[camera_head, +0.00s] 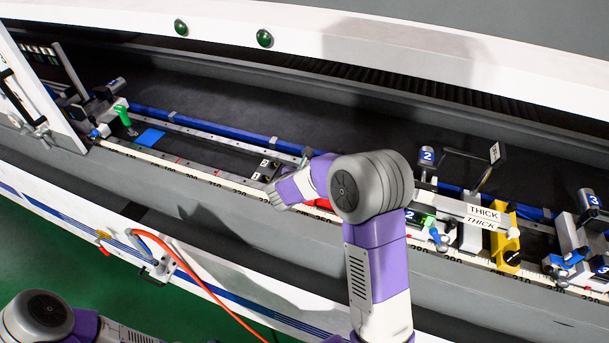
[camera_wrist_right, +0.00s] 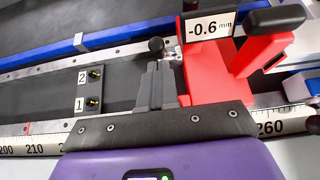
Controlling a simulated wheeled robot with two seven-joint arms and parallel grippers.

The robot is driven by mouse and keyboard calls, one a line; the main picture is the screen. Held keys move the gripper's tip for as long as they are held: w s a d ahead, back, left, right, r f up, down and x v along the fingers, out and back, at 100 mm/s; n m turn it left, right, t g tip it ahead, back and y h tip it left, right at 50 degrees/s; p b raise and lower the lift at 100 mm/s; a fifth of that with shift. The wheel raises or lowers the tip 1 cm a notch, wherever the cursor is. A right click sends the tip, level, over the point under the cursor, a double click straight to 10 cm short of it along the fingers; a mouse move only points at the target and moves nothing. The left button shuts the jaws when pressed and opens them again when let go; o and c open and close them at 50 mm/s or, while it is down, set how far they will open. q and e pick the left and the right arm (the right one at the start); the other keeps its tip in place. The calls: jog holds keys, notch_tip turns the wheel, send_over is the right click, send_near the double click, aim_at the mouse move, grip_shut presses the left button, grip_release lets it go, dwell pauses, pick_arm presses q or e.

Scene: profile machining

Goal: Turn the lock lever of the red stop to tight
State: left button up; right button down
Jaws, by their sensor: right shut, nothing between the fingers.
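The red stop (camera_wrist_right: 215,75) stands on the rail at the right of the right wrist view, with a display reading -0.6 mm (camera_wrist_right: 210,28) and a black-topped red handle (camera_wrist_right: 265,45). In the head view my right arm hides most of it. A short metal rod with a black ball knob (camera_wrist_right: 156,44) juts left from the stop; it looks like the lock lever. My right gripper (camera_wrist_right: 155,75) is shut and empty, its fingertips just below the knob and beside the stop's left side. Contact cannot be told. It also shows in the head view (camera_head: 274,194). My left gripper is out of view.
A black block marked 1 and 2 (camera_wrist_right: 92,88) lies left of the gripper. A scale strip (camera_wrist_right: 30,147) runs along the front. A yellow stop (camera_head: 506,242) and THICK plates (camera_head: 484,212) stand to the right. An orange hose (camera_head: 195,282) hangs in front.

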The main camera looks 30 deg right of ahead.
jog(key=x, duration=0.3)
jog(key=shift+w+d+f, duration=0.1)
jog(key=shift+d+f, duration=0.05)
jog(key=shift+d, duration=0.05)
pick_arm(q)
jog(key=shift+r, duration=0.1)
